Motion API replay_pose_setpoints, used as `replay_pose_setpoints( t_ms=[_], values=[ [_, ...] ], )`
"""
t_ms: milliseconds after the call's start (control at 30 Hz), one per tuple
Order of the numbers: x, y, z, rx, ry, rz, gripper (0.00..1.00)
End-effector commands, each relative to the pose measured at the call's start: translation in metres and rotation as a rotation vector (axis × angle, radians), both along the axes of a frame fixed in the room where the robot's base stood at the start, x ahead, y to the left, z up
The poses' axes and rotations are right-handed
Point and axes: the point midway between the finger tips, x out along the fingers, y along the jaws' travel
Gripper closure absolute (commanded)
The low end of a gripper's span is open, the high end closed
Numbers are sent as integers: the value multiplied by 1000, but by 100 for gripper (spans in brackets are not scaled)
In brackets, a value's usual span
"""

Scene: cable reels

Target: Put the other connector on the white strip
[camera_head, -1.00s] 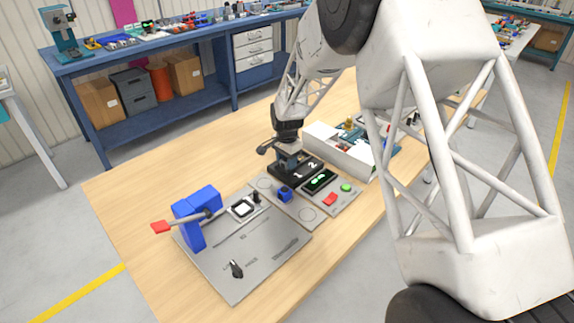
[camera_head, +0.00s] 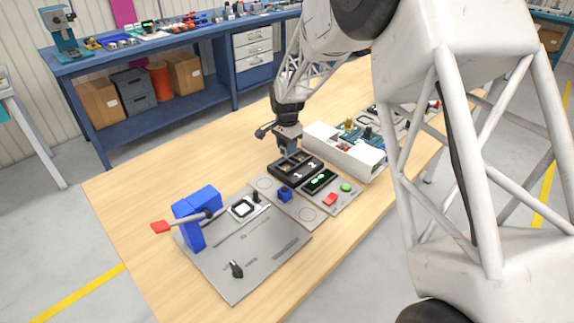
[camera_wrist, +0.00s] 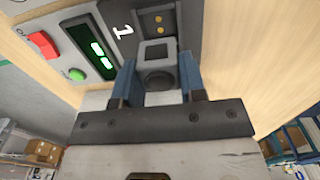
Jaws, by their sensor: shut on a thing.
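My gripper (camera_wrist: 158,80) has its two blue fingers shut on a small dark grey block with a squared top (camera_wrist: 157,52), which looks like a connector. In the head view my gripper (camera_head: 289,146) is above the black tray (camera_head: 284,178) marked 1 and 2, and the held block is hard to make out there. The wrist view shows the tray's digit 1 and two yellow dots in a compartment just beyond the block. I cannot pick out a white strip with certainty in either view.
A blue clamp with a red-tipped lever (camera_head: 196,217) stands on a grey plate (camera_head: 260,250) at the left. A white bin (camera_head: 368,165) stands to the right.

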Motion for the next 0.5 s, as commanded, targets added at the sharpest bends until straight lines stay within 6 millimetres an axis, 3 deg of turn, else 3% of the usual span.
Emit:
replay_pose_setpoints(
  t_ms=[200,500],
  values=[
    [0,0,13,0,1,0,86],
    [0,0,13,0,1,0,86]
  ],
)
